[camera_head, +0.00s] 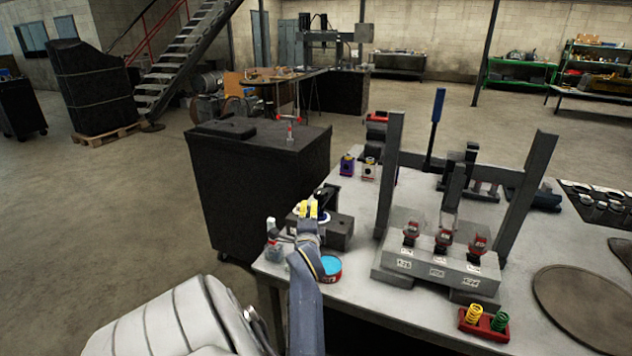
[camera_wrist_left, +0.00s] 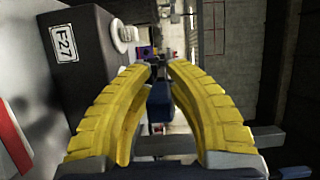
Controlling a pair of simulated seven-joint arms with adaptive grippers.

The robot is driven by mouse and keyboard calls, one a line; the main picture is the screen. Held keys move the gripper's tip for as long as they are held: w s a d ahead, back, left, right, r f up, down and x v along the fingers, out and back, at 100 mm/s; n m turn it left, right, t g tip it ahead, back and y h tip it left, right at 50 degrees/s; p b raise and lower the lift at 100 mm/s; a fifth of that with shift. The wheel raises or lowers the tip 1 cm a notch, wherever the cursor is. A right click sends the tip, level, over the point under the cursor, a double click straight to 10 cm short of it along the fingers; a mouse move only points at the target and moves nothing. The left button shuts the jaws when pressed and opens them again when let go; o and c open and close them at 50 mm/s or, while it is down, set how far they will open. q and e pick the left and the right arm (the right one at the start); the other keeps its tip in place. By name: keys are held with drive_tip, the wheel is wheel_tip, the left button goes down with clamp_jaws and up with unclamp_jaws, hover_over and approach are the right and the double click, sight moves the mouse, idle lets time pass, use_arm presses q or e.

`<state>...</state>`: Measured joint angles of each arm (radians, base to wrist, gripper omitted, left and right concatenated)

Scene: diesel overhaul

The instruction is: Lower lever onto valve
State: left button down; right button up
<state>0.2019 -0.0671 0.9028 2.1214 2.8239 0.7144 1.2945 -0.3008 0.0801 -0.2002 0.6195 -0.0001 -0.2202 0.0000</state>
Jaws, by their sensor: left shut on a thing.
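The lever (camera_head: 435,130) stands upright with its blue handle behind the left post of the two-post stand. A grey block (camera_head: 437,268) sits between the posts, with red-and-black parts on top and white labels. I cannot make out which part is the valve. My left gripper (camera_head: 310,206) has yellow fingers and is at the left of the table, well apart from the lever. In the left wrist view its fingertips (camera_wrist_left: 164,64) nearly meet on something small and dark that I cannot identify. My right gripper is not in view.
A dark block (camera_head: 338,232) is beside my left gripper, with its F-27 label (camera_wrist_left: 63,44) in the wrist view. A blue-topped red tin (camera_head: 329,267) stands close by. A red tray (camera_head: 484,323) holds yellow and green springs. A black cabinet (camera_head: 250,190) stands left of the table.

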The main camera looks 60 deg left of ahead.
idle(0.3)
use_arm(q)
drive_tip(key=c, duration=1.3)
unclamp_jaws()
drive_tip(key=shift+v, duration=3.75)
